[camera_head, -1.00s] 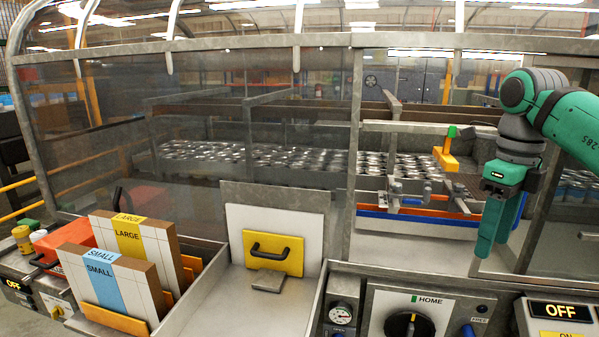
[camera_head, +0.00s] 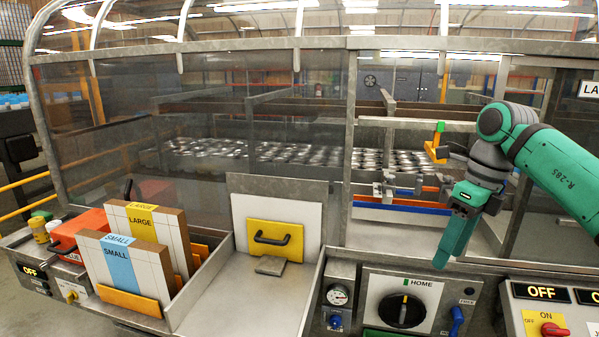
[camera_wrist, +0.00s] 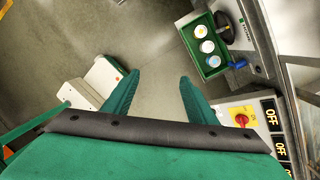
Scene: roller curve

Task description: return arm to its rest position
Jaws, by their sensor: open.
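My arm (camera_head: 560,165) reaches in from the right in the head view, bent, with a green and grey wrist. My gripper (camera_head: 447,255) hangs downward in front of the machine's opening, above the HOME dial panel. In the wrist view my gripper (camera_wrist: 158,90) shows two green fingers spread apart with nothing between them. Bare grey floor lies beyond the fingertips there.
The panel with the HOME dial (camera_head: 402,310) and blue lever (camera_head: 457,318) is below my gripper. OFF switch boxes (camera_head: 540,292) stand at the right. A bin holds LARGE (camera_head: 143,222) and SMALL (camera_head: 118,265) boards at the left. A green tray (camera_wrist: 205,45) holds round-topped items.

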